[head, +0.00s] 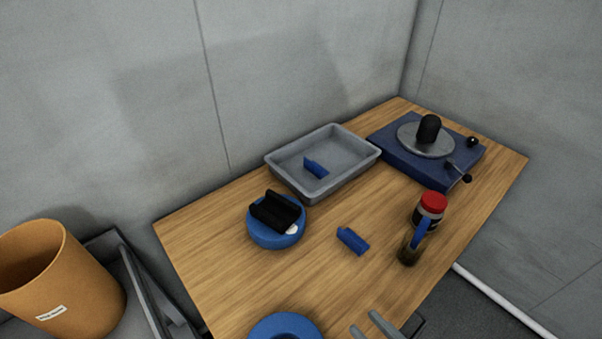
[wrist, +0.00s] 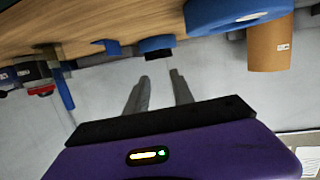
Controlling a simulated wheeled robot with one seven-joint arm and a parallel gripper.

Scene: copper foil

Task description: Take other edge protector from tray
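A grey tray (head: 351,176) stands at the back of the wooden table. One blue edge protector (head: 315,167) lies inside it. Another blue edge protector (head: 352,240) lies on the table in front of the tray; a small blue piece that looks like it shows in the wrist view (wrist: 111,47). My gripper (head: 367,324) shows at the bottom edge of the head view, in front of the table objects and well away from the tray. In the wrist view its two fingers (wrist: 158,75) are apart with nothing between them. The gripper is open.
A blue round base with a black holder (head: 276,212) stands left of the loose protector. A red-lidded jar (head: 432,205) and a blue-handled brush (head: 416,243) stand right. A blue turntable device (head: 395,150) is at back right. A blue ring (head: 285,328) lies near front; an orange bin (head: 62,280) stands left.

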